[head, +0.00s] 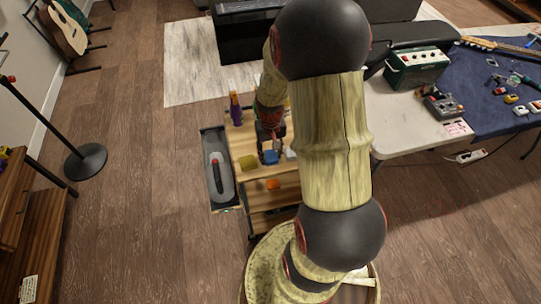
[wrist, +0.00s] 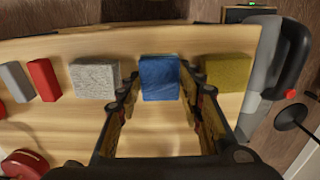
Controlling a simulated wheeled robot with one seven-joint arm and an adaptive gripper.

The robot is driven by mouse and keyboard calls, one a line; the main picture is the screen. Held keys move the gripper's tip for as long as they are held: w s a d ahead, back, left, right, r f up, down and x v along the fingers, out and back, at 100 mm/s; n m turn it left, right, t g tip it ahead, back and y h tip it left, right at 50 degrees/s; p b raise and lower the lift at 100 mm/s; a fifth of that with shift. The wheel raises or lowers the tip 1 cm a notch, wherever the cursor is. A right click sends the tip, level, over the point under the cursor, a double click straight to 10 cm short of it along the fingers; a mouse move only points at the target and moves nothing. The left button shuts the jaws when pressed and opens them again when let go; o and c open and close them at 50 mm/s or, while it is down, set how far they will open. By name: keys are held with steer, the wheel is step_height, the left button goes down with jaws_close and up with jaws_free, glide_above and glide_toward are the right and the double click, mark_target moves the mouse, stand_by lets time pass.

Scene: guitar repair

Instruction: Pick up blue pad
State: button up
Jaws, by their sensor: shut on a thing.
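The blue pad (wrist: 159,78) is a small blue block in the middle of the wrist view, between the two fingers of my gripper (wrist: 160,90). My gripper is shut on it, with a finger at its left and right sides. In the head view the blue pad (head: 270,157) shows at the tip of my gripper (head: 268,150), over the wooden cart top (head: 242,140). I cannot tell whether the pad touches the cart top or is just above it.
An olive-yellow block (wrist: 227,73) and a grey speckled block (wrist: 95,79) stand close on either side. A red block (wrist: 44,80) and a light grey block (wrist: 15,81) lie further left. The guitar table (head: 395,120) is at the right in the head view.

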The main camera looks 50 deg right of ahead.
mark_target(271, 156)
steer(key=shift+r, duration=0.15)
steer(key=shift+r, duration=0.2)
steer(key=r, duration=0.1)
steer(key=r+p, duration=0.2)
steer(key=shift+s+r, duration=0.2)
steer(key=shift+s, duration=0.05)
steer(key=s+a+r+p, duration=0.3)
steer(key=s+r+p, duration=0.2)
steer(key=s+r, duration=0.4)
steer(key=shift+s+a, duration=0.15)
steer(key=shift+s, duration=1.95)
steer(key=o, duration=0.4)
steer(key=c, duration=0.5)
